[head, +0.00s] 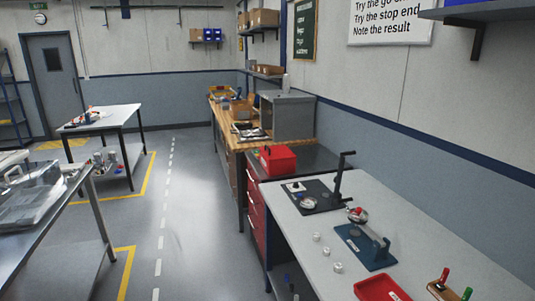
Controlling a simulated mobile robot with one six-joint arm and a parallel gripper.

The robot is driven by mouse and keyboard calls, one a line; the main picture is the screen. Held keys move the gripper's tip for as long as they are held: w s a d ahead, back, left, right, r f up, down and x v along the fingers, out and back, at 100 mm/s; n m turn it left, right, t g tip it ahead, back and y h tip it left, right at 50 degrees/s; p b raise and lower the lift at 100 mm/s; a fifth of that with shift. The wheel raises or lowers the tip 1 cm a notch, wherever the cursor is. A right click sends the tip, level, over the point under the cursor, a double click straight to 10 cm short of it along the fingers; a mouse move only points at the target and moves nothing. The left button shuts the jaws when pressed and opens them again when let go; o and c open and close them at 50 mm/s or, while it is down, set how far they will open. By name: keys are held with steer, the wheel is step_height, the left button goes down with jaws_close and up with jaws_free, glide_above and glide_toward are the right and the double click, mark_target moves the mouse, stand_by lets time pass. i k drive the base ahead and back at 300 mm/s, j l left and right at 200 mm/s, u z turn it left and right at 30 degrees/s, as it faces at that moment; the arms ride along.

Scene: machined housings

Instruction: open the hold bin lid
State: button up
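A red box (277,161), which may be the hold bin, stands on the dark bench top beyond the light grey workbench. It has a small dark feature on its upper side. It is too small in view to tell whether its lid is open or shut. My gripper is not in view.
The light grey workbench (405,240) holds a blue fixture (366,246), a dark plate with an upright black lever (340,175), several small pale parts and a red tray (382,289). A metal table (50,225) with a clear container stands left. The floor aisle (190,225) between is clear.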

mark_target(275, 153)
steer(key=i+j, duration=0.25)
steer(key=i, duration=0.35)
steer(key=i+j+z, duration=0.1)
steer(key=i+j, duration=0.2)
steer(key=i, duration=0.25)
steer(key=i+j, duration=0.3)
steer(key=i, duration=0.3)
steer(key=i+j, duration=0.3)
steer(key=i, duration=0.25)
steer(key=i+j+z, duration=0.1)
steer(key=i+j, duration=0.2)
steer(key=i, duration=0.25)
steer(key=i+j, duration=0.35)
steer(key=i, duration=0.2)
steer(key=i+j+z, duration=0.1)
steer(key=i+j, duration=0.25)
steer(key=i, duration=0.25)
